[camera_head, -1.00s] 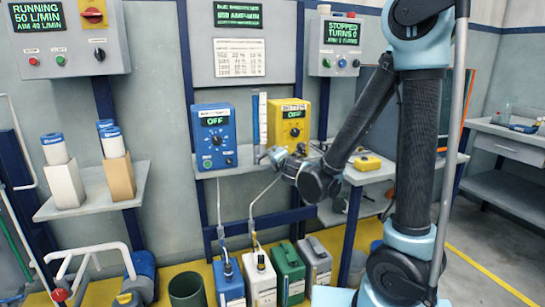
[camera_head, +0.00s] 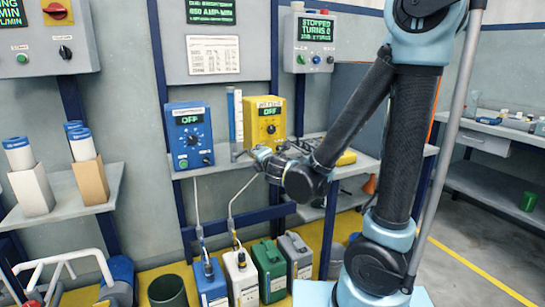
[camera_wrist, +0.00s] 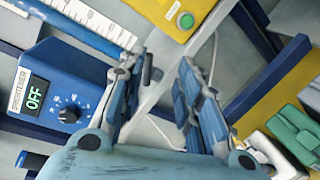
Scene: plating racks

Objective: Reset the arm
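My gripper (camera_wrist: 160,100) shows in the wrist view with its two blue fingers spread apart and nothing between them. In the head view my gripper (camera_head: 262,158) is at the end of my folded arm, in front of the shelf with the two dosing boxes. The blue box (camera_head: 189,138) with an "OFF" display is to its left. The yellow box (camera_head: 264,122), also "OFF", is just behind and above it. In the wrist view the blue box (camera_wrist: 60,95) is left of the fingers and the yellow box (camera_wrist: 180,14) is beyond them.
Several canisters, including a blue one (camera_head: 211,284) and a green one (camera_head: 270,270), stand on the yellow floor below. A dark bin (camera_head: 167,291) is beside them. A left shelf (camera_head: 70,192) holds boxes with rolled tubes. Open floor (camera_head: 475,245) lies at the right.

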